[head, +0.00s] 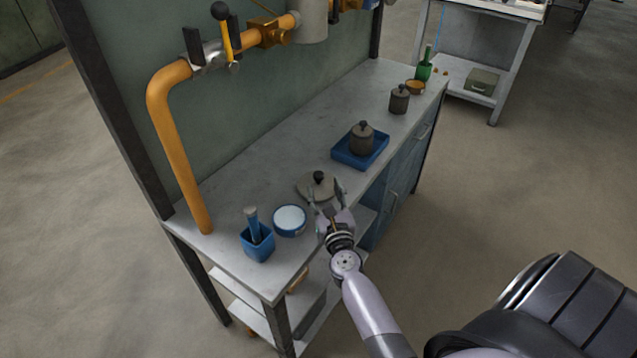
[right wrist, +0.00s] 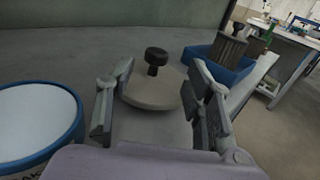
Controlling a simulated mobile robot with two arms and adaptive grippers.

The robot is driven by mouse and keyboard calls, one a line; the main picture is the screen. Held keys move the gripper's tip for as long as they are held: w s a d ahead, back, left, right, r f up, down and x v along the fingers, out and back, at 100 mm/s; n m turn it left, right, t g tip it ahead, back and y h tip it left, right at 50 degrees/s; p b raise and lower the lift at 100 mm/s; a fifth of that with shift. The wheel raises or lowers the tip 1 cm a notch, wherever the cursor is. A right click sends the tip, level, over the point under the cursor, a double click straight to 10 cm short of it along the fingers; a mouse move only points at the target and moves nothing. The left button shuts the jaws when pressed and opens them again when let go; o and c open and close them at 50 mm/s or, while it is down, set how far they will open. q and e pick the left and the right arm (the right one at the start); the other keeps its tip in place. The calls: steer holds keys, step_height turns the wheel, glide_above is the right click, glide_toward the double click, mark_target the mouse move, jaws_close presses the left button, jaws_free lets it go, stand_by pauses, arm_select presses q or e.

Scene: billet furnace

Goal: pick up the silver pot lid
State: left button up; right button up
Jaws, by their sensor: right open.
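The silver pot lid (head: 316,189) is a grey disc with a black knob, lying on the workbench (head: 262,165) near its front edge. In the right wrist view the lid (right wrist: 152,92) shows ahead, between the two fingers. My right gripper (head: 327,196) is open and empty. It stands at the lid's near side, with its fingers pointing toward the lid. In the right wrist view the open fingers of the gripper (right wrist: 160,110) flank the lid's near part, and I cannot tell whether they touch it. My left gripper is not in view.
A white-topped blue tin (head: 290,220) stands close to the left of the lid, beside a blue cup (head: 257,243) with a brush. A blue tray (head: 344,157) with a lidded pot (head: 362,139) is to the right. An orange pipe (head: 178,150) rises at the left.

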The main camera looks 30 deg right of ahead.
mark_target(320, 178)
steer(key=shift+a+r+x, duration=0.1)
steer(key=shift+r+x, duration=0.05)
steer(key=shift+x, duration=1.4)
steer(key=shift+a+r+x, duration=0.1)
steer(key=shift+x, duration=1.45)
steer(key=shift+w, duration=0.1)
steer(key=shift+c, duration=0.3)
jaws_close()
